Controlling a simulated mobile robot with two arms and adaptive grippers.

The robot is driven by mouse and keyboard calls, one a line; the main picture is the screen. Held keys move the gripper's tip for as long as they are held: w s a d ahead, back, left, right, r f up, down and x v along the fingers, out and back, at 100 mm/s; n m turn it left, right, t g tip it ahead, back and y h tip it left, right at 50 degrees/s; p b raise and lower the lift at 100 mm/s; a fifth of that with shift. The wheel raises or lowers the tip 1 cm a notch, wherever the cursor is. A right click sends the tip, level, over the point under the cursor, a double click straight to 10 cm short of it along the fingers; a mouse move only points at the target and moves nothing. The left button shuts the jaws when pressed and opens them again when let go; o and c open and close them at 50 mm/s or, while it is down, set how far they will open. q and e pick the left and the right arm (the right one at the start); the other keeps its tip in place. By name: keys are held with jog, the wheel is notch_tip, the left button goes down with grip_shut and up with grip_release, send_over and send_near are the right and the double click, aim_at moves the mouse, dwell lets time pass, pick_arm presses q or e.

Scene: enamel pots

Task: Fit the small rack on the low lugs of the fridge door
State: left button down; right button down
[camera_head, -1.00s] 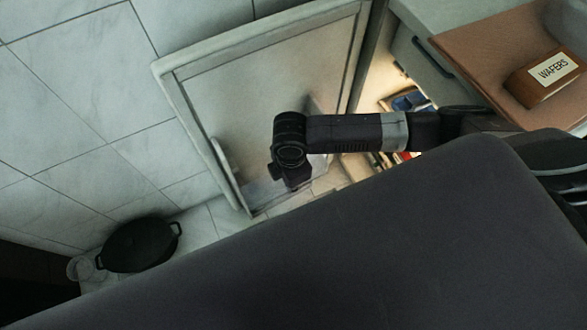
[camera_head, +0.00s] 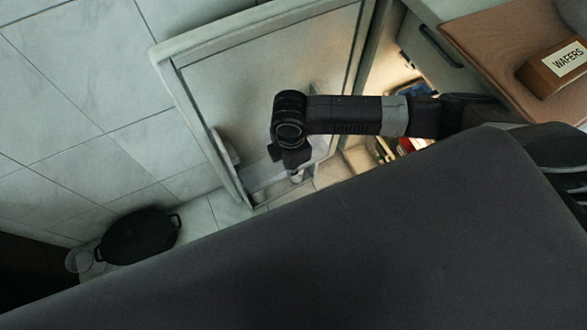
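The fridge door (camera_head: 255,85) stands open in the upper middle, its pale inner face framed by a raised rim. My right arm comes in from the right across the door. My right gripper (camera_head: 294,170) points down in front of the door's lower part, and a small pale tip shows below it. Its fingers are mostly hidden, so I cannot tell whether it is open or holds anything. A pale, partly see-through strip (camera_head: 268,189) lies along the door's lower end; I cannot tell if it is the small rack. The low lugs cannot be made out. My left gripper is not in view.
The lit fridge interior (camera_head: 398,88) with several items is behind my arm. A wafers box (camera_head: 556,69) sits on a brown surface (camera_head: 490,45) at upper right. A black pot (camera_head: 138,237) stands at lower left near a clear glass (camera_head: 79,261). My dark body fills the lower right.

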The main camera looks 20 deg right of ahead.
jog(key=shift+w+a+b, duration=0.15)
jog(key=shift+w+b, duration=0.25)
jog(key=shift+w, duration=0.15)
jog(key=shift+w+a+b, duration=0.15)
jog(key=shift+w+b, duration=0.2)
jog(key=shift+w, duration=0.15)
jog(key=shift+w+a+f+b, duration=0.15)
jog(key=shift+w+f+b, duration=0.75)
jog(key=shift+w+b, duration=0.1)
jog(key=shift+w+a+f+b, duration=0.1)
jog(key=shift+w+f+b, duration=0.75)
jog(key=shift+w+b, duration=0.1)
jog(key=c, duration=2.7)
grip_release()
jog(key=o, duration=0.6)
